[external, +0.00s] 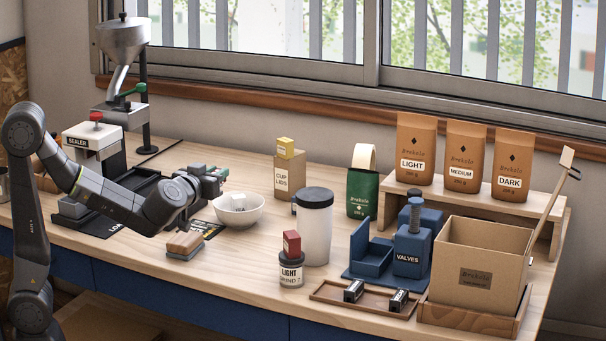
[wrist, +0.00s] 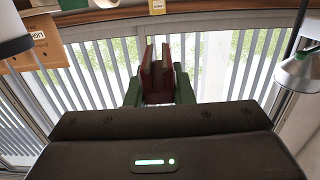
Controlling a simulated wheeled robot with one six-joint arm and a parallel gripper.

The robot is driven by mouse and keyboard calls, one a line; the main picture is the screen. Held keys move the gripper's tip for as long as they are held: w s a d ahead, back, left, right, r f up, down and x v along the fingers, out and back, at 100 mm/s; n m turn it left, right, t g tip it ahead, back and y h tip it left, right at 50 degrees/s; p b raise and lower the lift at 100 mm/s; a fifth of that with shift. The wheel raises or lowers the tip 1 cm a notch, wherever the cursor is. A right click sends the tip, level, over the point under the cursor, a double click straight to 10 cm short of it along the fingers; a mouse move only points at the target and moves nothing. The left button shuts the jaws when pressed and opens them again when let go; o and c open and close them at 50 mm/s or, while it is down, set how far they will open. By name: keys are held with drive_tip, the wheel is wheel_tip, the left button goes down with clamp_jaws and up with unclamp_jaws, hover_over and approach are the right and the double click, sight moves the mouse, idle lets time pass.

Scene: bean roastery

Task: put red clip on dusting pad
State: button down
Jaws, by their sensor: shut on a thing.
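My gripper (external: 216,173) is raised above the left-middle of the bench, over the area of the white bowl. In the wrist view its green fingers (wrist: 158,90) are shut on a dark red two-pronged piece, the red clip (wrist: 146,72), which points away from the palm. The clip is hard to make out in the external view, where the gripper is small.
A white bowl (external: 239,211) stands just right of the block. The sealer (external: 91,138) is at left. Bare bench lies around the block's front.

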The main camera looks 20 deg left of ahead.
drive_tip(key=s+a+f, duration=0.3)
drive_tip(key=s+a, duration=0.1)
drive_tip(key=a, duration=0.3)
drive_tip(key=b, duration=0.3)
hover_over(184, 238)
wheel_tip(184, 238, down, 6)
drive_tip(key=shift+w+r, duration=0.1)
drive_tip(key=shift+f+b, duration=0.95)
drive_tip(key=shift+f, duration=1.3)
drive_tip(key=shift+f, duration=0.1)
drive_tip(key=shift+f, duration=0.15)
drive_tip(key=c, duration=1.3)
unclamp_jaws()
drive_tip(key=shift+o, duration=0.2)
